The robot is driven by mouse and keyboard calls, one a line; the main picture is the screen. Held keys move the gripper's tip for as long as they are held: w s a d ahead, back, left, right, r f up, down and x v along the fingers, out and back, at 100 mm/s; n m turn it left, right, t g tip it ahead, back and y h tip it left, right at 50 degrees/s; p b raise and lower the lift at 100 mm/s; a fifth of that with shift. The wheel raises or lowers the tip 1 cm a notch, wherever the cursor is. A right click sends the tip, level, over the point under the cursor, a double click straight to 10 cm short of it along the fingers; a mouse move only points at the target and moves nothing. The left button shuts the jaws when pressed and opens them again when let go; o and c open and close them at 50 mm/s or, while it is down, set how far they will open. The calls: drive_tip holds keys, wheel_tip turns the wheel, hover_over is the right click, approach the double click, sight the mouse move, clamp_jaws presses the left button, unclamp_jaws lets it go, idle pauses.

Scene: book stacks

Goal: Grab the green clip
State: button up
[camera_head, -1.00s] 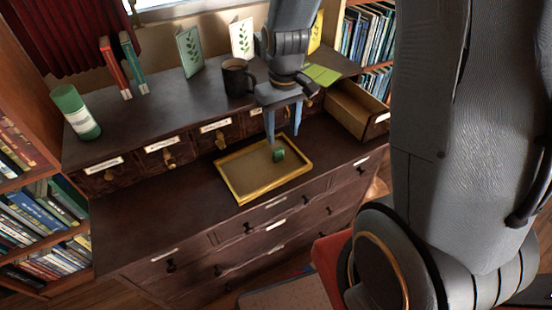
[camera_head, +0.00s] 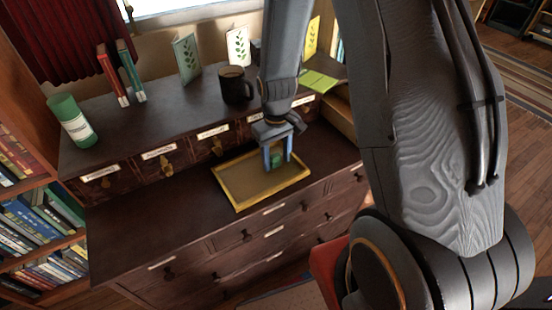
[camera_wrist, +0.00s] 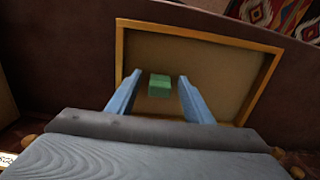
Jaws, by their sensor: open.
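The green clip (camera_head: 276,160) is a small green block in the yellow-rimmed tray (camera_head: 231,202) on the dark cabinet. It also shows in the wrist view (camera_wrist: 159,86), near the middle of the tray floor. My gripper (camera_head: 277,166) is over the right part of the tray, pointing down, with its blue fingers apart. In the wrist view, the clip lies between the lines of the two fingers (camera_wrist: 156,90), slightly ahead of the tips. The fingers show no contact with it. In the head view, a finger partly hides the clip.
A black mug (camera_head: 235,88), a green-and-white canister (camera_head: 73,122) and red and teal books (camera_head: 113,76) stand on the raised shelf behind. Several small drawers (camera_head: 160,160) line its front. An open drawer (camera_head: 340,110) is at right. The cabinet top left of the tray is clear.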

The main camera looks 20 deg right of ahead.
drive_tip(key=shift+f, duration=0.1)
drive_tip(key=c, duration=1.1)
